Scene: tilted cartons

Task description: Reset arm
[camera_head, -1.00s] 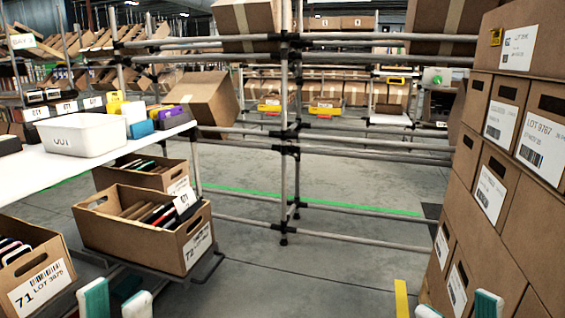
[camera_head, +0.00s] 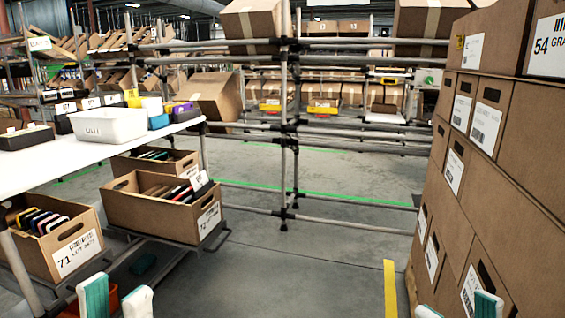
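My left gripper (camera_head: 116,298) shows at the bottom left of the head view, as two white fingertips with teal pads. They stand apart with nothing between them. My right gripper (camera_head: 458,309) shows at the bottom right, only the tops of its two fingertips in view. They stand well apart, with floor and carton side visible between them. Neither gripper touches a carton or box. The rest of both arms is out of view.
Stacked cartons (camera_head: 510,180) form a wall on the right. On the left are a white table (camera_head: 40,170) with a white bin (camera_head: 108,124), and open boxes (camera_head: 160,212) of items below. A pipe rack (camera_head: 283,130) stands ahead. The floor (camera_head: 290,270) between is clear.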

